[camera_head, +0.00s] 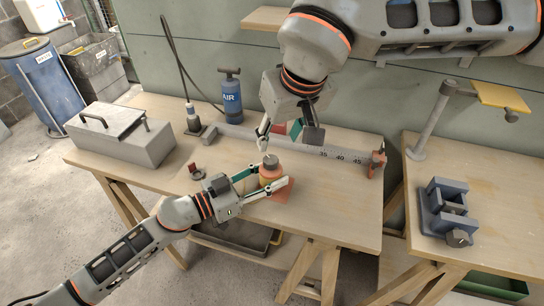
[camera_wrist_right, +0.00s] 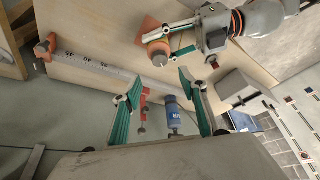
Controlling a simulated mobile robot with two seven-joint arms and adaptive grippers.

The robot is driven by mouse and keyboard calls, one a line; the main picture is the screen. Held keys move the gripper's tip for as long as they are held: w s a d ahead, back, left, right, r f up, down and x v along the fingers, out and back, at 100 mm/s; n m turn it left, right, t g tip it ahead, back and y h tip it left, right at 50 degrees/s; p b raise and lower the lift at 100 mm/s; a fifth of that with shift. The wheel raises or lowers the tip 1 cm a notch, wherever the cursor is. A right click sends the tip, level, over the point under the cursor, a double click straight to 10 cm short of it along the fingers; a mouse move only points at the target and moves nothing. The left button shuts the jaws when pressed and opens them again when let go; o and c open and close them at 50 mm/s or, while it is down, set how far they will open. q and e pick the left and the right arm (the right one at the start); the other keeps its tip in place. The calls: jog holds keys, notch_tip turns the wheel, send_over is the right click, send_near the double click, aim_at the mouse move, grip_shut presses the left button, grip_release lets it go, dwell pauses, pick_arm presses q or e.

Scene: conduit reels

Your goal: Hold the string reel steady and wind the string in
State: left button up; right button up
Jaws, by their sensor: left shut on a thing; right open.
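The string reel (camera_head: 268,172) is an orange spool with a silver knob on top, standing on an orange-red base plate (camera_head: 284,191) on the workbench. It also shows in the right wrist view (camera_wrist_right: 158,49). My left gripper (camera_head: 272,178) is shut on the reel, with one finger on each side of its body. My right gripper (camera_head: 287,139) is above and behind the reel, open and empty, its fingers apart from the knob. In the right wrist view its two green-padded fingers (camera_wrist_right: 159,78) are spread. I cannot make out the string clearly.
A grey measuring rail (camera_head: 325,152) runs along the back of the bench to a red end clamp (camera_head: 377,162). A blue air pump (camera_head: 231,98) and a grey toolbox (camera_head: 120,135) stand at the left. A vise (camera_head: 447,210) sits on the right bench. The bench's front right is clear.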

aim_at(271, 160)
jog(key=x, duration=1)
jog(key=shift+f, duration=0.35)
jog(key=c, duration=1.1)
